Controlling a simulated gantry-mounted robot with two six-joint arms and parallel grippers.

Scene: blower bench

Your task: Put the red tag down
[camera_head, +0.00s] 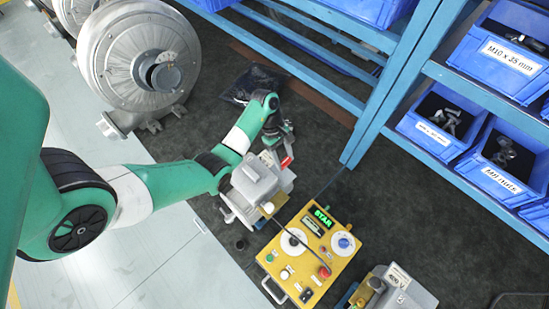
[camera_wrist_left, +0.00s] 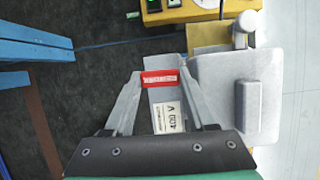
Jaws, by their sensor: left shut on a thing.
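The red tag (camera_wrist_left: 160,78) with pale lettering is held between the two fingertips of my left gripper (camera_wrist_left: 159,82) in the left wrist view. The fingers are shut on it. In the head view the tag (camera_head: 286,161) shows as a small red patch at the tip of my left gripper (camera_head: 282,153). The tag is beside or over a grey boxy device (camera_head: 255,183); I cannot tell whether it touches it. In the wrist view the device (camera_wrist_left: 262,85) bears a white label reading "A 001" or similar behind the fingers. My right gripper is not in view.
A yellow control box (camera_head: 312,250) with knobs and a green display stands near the device. Another grey device (camera_head: 400,290) is at the bottom. Blue shelving (camera_head: 385,105) with labelled bins is at right. A dark bag (camera_head: 252,84) and large blowers (camera_head: 135,60) are behind. Dark mat is bare at right.

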